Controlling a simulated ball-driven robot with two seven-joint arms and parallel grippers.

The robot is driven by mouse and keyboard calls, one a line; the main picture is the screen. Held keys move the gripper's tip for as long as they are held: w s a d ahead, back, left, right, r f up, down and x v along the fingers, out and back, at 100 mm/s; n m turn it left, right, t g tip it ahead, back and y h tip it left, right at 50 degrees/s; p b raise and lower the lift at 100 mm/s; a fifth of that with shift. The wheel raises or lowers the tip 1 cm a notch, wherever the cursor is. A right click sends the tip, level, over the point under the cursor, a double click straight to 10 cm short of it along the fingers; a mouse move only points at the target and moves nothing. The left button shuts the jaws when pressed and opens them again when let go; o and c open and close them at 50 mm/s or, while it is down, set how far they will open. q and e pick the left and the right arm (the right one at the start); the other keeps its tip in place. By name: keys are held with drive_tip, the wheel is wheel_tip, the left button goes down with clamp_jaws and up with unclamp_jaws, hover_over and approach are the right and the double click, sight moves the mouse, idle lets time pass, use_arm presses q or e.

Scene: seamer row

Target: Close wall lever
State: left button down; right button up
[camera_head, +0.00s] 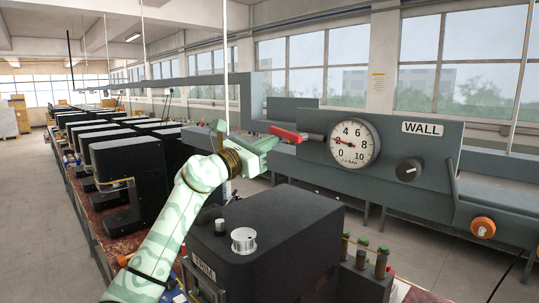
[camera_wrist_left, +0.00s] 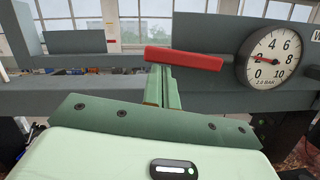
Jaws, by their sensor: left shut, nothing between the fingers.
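The wall lever has a red handle (camera_head: 288,134) that sticks out to the left of the gauge on the grey WALL panel. In the left wrist view the red handle (camera_wrist_left: 185,58) lies nearly level, its left end slightly higher. My left gripper (camera_head: 272,143) is shut and empty, its tips close to the handle's left end. In the wrist view the closed fingers (camera_wrist_left: 160,84) reach up to the handle's underside near its left part; I cannot tell whether they touch. My right gripper is not in view.
A round gauge (camera_head: 354,143) sits right of the lever, its needle pointing left. A black knob (camera_head: 409,170) and an orange knob (camera_head: 483,228) are further right.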

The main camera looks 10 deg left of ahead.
sight(274, 128)
use_arm(q)
drive_tip(key=r+m+b, duration=0.1)
drive_tip(key=m, duration=0.1)
drive_tip(key=m+g+h+b, duration=0.1)
drive_tip(key=m+b, duration=0.1)
drive_tip(key=shift+a+r, duration=0.15)
drive_tip(key=shift+r, duration=0.25)
drive_tip(key=shift+r+m+g, duration=0.4)
drive_tip(key=shift+r+m, duration=0.3)
drive_tip(key=shift+m, duration=0.5)
drive_tip(key=s+d+r+m+g+p, duration=0.2)
drive_tip(key=d+r+m+g+p, duration=0.1)
drive_tip(key=m, duration=0.8)
drive_tip(key=shift+d+r+p, duration=0.2)
drive_tip(key=shift+r+p, duration=0.4)
drive_tip(key=shift+r, duration=0.25)
drive_tip(key=shift+s+m, duration=0.1)
drive_tip(key=shift+m, duration=0.2)
